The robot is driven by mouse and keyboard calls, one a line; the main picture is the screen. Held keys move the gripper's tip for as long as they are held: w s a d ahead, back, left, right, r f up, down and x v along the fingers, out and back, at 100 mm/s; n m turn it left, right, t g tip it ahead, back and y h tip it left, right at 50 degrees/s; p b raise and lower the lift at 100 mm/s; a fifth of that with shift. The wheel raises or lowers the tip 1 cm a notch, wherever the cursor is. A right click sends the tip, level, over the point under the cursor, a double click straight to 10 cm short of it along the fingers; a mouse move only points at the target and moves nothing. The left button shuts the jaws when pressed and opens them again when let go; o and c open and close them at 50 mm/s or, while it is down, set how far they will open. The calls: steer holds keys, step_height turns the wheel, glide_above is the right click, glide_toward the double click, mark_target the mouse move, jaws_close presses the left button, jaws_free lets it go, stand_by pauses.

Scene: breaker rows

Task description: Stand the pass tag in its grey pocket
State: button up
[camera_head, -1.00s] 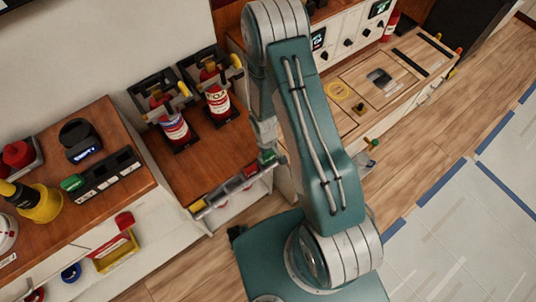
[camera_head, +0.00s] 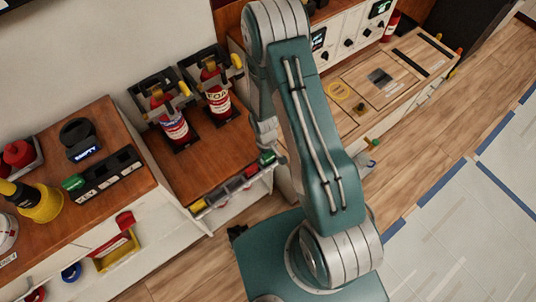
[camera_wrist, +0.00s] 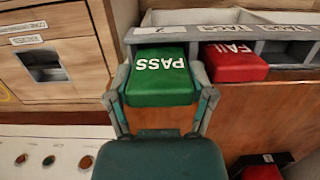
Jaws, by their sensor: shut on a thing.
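The green pass tag (camera_wrist: 160,77), lettered PASS in white, is between the fingers of my gripper (camera_wrist: 162,100) in the wrist view. My gripper is shut on it at its two sides. The tag's far end meets the front of a grey rack (camera_wrist: 160,36); I cannot tell how deep it sits there. In the head view the green tag (camera_head: 267,158) shows small at the rack's right end, and the arm partly hides my gripper. A grey recessed pocket (camera_wrist: 46,66) shows in a wooden panel left of the tag; a grey recess also shows in the head view (camera_head: 380,77).
A red FAIL tag (camera_wrist: 234,62) sits in the rack just right of the pass tag. Two red extinguishers (camera_head: 216,92) stand behind the rack. A black holder (camera_head: 107,177) is on the left counter. Knobs (camera_wrist: 48,160) line a white panel below left.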

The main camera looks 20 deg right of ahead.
steer(key=shift+f, duration=1.35)
steer(key=o, duration=0.9)
steer(key=shift+c, duration=0.2)
step_height(320, 180, up, 12)
steer(key=w, duration=0.1)
steer(key=shift+w+a, duration=0.25)
steer(key=shift+a, duration=0.05)
steer(key=shift+f, duration=0.1)
